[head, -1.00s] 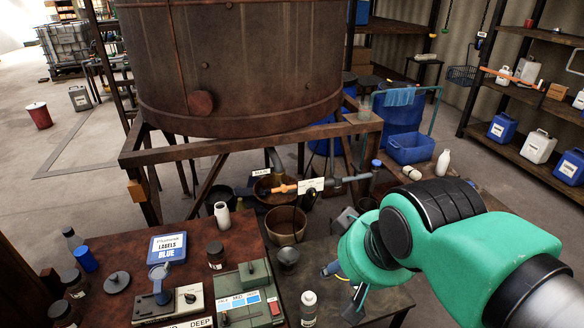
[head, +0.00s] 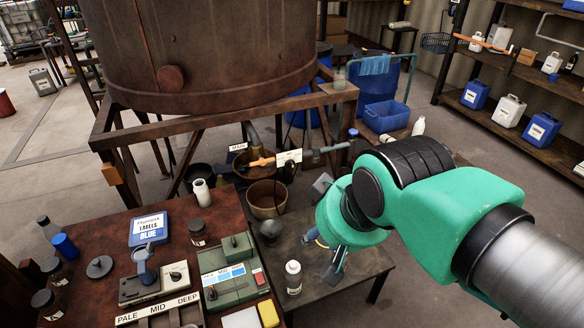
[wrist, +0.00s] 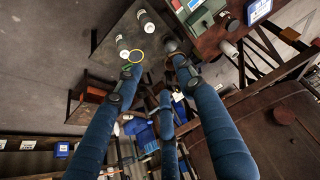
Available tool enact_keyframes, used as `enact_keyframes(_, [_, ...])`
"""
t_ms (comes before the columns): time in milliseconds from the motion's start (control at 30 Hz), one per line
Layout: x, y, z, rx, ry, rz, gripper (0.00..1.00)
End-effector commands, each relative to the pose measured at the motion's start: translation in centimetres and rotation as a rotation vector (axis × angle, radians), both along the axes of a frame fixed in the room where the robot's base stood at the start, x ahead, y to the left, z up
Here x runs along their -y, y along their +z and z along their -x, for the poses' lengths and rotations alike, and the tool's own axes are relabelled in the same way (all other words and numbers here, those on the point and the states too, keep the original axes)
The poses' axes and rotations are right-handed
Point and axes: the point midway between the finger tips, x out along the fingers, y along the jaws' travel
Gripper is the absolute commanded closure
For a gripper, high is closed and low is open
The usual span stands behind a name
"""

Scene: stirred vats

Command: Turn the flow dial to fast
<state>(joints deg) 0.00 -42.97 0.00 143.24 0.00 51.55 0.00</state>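On the red-brown table, a green box (head: 225,288) carries a white-and-blue strip reading PALE and MID, a small dark part at its left end and a red button. Left of it, a grey-white box (head: 128,290) carries a small dark knob (head: 176,276) and a blue upright piece. Their fine markings are too small to read, and I cannot tell which is the flow dial. My gripper (head: 333,258) hangs over the dark table right of these boxes, apart from both. In the wrist view its blue fingers (wrist: 158,66) are spread, with nothing held between them.
A white bottle (head: 293,277) stands between the green box and my gripper. A PALE MID DEEP tray (head: 160,312), a yellow block (head: 268,313) and several dark jars crowd the red-brown table. A large rusty vat (head: 210,50) stands behind on a frame, with an orange-handled pipe valve (head: 262,161) below.

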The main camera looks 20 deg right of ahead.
Motion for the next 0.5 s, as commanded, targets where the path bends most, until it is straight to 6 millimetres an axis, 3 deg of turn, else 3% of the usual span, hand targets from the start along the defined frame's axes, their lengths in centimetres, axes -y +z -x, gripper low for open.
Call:
enact_keyframes(167, [0.2,0.1,-0.9,0.009,-0.003,0.003,0.61])
enact_keyframes(267, [0.5,0.1,-2.4,0.023,-0.008,0.008,0.61])
enact_keyframes(500, [2.1,-0.2,-9.0,0.096,-0.026,0.035,0.61])
